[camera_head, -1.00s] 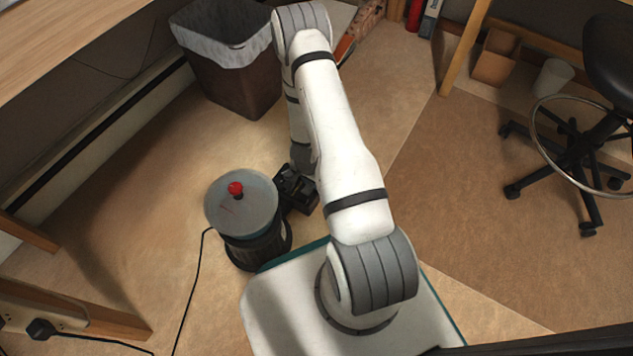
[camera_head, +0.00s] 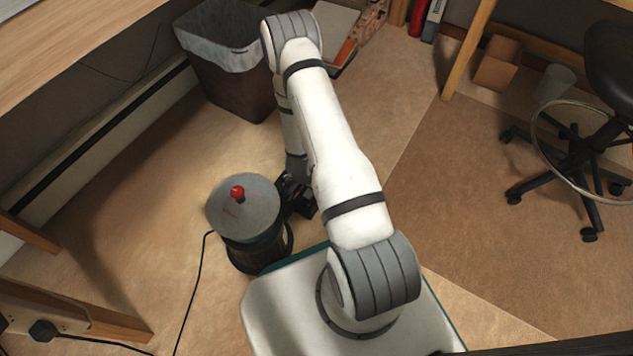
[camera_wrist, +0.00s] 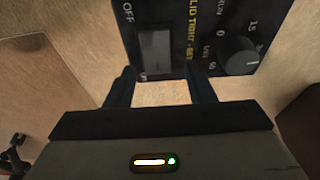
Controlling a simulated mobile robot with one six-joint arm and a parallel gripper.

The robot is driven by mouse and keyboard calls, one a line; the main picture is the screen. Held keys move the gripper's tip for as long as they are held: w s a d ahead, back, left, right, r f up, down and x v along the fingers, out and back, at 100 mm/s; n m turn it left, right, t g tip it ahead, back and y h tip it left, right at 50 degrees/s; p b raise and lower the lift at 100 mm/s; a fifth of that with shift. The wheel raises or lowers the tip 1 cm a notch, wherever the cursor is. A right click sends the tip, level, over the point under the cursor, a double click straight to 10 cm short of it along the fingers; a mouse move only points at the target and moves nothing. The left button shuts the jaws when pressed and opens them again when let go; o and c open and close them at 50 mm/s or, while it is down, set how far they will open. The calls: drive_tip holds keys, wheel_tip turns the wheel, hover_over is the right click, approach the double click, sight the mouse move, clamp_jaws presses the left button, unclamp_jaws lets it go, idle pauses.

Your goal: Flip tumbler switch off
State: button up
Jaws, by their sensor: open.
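The device is a dark cylinder (camera_head: 262,247) with a round grey lid and a red knob (camera_head: 238,192) on top, standing on the floor left of my arm. My gripper (camera_head: 299,196) is close to its right side, partly hidden by my arm. In the wrist view the dark panel (camera_wrist: 192,62) fills the top, with a grey rectangular tumbler switch (camera_wrist: 155,50) marked OFF at its upper left. A round dial (camera_wrist: 238,57) is on the right. My gripper (camera_wrist: 160,76) is open and empty, its two fingers pointing at the panel below the switch. Contact cannot be told.
A black cord (camera_head: 196,285) runs from the device along the floor. A lined bin (camera_head: 238,85) stands behind. A wooden table leg (camera_head: 100,308) is at lower left, and a wheeled chair (camera_head: 590,130) at right. The floor between is clear.

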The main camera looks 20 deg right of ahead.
wheel_tip(320, 180, up, 10)
drive_tip(key=p, duration=0.5)
idle(0.4)
drive_tip(key=w+a+r+n+y+p, duration=0.1)
drive_tip(key=a+r+n+p, duration=0.15)
drive_tip(key=r+p, duration=0.75)
drive_tip(key=w+a+r+n+t+y+p, duration=0.1)
drive_tip(key=a+r, duration=0.2)
drive_tip(key=r, duration=1.4)
drive_tip(key=w+a+r+n+y+p, duration=0.15)
drive_tip(key=r+p, duration=0.45)
drive_tip(key=r, duration=0.8)
drive_tip(key=s+r+n+p, duration=0.2)
drive_tip(key=s+r+p, duration=0.3)
drive_tip(key=r, duration=0.7)
drive_tip(key=s+r+n+p, duration=0.2)
drive_tip(key=s+r+p, duration=0.4)
drive_tip(key=r, duration=0.7)
drive_tip(key=s+a+r+n+h+p, duration=0.1)
drive_tip(key=s+r+n+p, duration=0.1)
drive_tip(key=s+r+p, duration=0.4)
drive_tip(key=s+v, duration=0.2)
drive_tip(key=v, duration=0.6)
drive_tip(key=shift+f, duration=0.2)
drive_tip(key=shift+c, duration=0.2)
